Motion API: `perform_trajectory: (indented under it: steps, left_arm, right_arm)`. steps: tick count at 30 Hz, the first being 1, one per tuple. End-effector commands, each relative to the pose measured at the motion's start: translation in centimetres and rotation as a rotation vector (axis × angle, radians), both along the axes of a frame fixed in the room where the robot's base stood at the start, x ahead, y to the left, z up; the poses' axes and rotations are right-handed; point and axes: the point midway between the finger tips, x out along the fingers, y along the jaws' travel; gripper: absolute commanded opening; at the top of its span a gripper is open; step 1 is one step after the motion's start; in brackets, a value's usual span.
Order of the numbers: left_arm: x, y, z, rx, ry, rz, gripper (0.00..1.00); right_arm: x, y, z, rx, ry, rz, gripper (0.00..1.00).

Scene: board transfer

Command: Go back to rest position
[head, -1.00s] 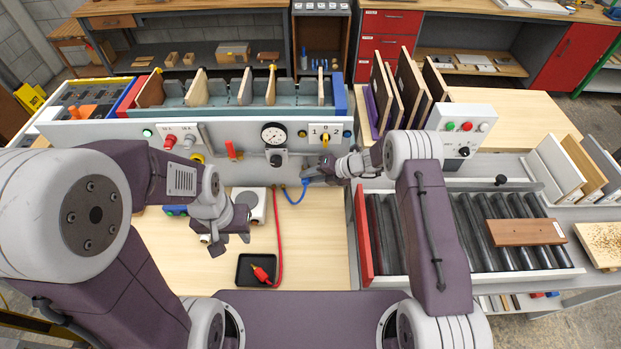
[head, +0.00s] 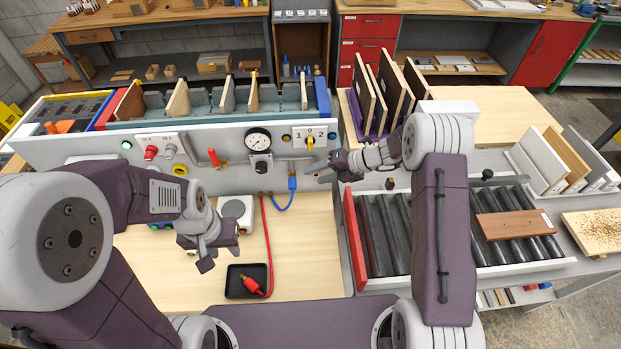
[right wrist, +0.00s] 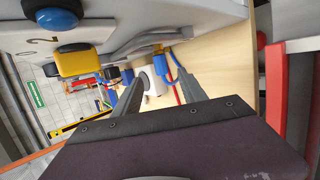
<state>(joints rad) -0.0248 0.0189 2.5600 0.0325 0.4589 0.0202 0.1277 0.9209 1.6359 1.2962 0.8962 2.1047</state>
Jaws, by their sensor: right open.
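My right gripper (head: 322,174) is in front of the control panel (head: 90,148), right of the blue plug (head: 292,184). In the right wrist view its two fingers (right wrist: 165,98) are spread with nothing held between them. The blue plug, with a blue cable, sits at the panel's lower edge by a yellow part; it also shows beyond the fingers in the right wrist view (right wrist: 186,78). My left gripper (head: 203,252) hangs over the wooden worktop (head: 310,240), left of the black tray (head: 232,292). Its jaw opening is unclear and I see nothing held in it.
A red plug (head: 251,285) on a red cable lies in the black tray. A roller conveyor (head: 385,235) with a red end wall stands at right, bearing a brown board (head: 515,225). Upright boards (head: 390,90) stand in a rack behind my right arm.

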Motion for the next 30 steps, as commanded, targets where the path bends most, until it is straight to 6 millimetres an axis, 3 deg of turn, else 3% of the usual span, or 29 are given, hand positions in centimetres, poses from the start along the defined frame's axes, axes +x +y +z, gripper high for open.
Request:
perform_trajectory:
  steps: [17, 19, 22, 24, 26, 30]
  left_arm:
    - [0.0, 0.0, -0.1, 0.000, 0.000, 0.000, 0.36]
    - [0.0, 0.0, -0.7, 0.000, 0.000, 0.000, 0.36]
    - [0.0, 0.0, -2.0, 0.000, 0.000, 0.000, 0.36]
    - [0.0, 0.0, -2.9, 0.000, 0.000, 0.000, 0.36]
    - [0.0, 0.0, -3.7, 0.000, 0.000, 0.000, 0.36]
    - [0.0, 0.0, -5.0, 0.000, 0.000, 0.000, 0.36]
  right_arm:
    - [0.0, 0.1, -0.2, -0.001, 0.000, 0.003, 0.49]
    - [0.5, 0.6, 0.8, -0.004, -0.034, 0.015, 0.49]
    - [0.6, 1.9, 4.7, -0.020, -0.123, 0.052, 0.49]
    - [-2.4, 2.5, 6.3, -0.091, -0.164, 0.145, 0.49]
    - [-6.1, 2.1, 6.4, -0.215, -0.247, 0.309, 0.49]
    - [-15.5, -1.8, 4.3, -0.579, -0.576, 0.961, 0.49]
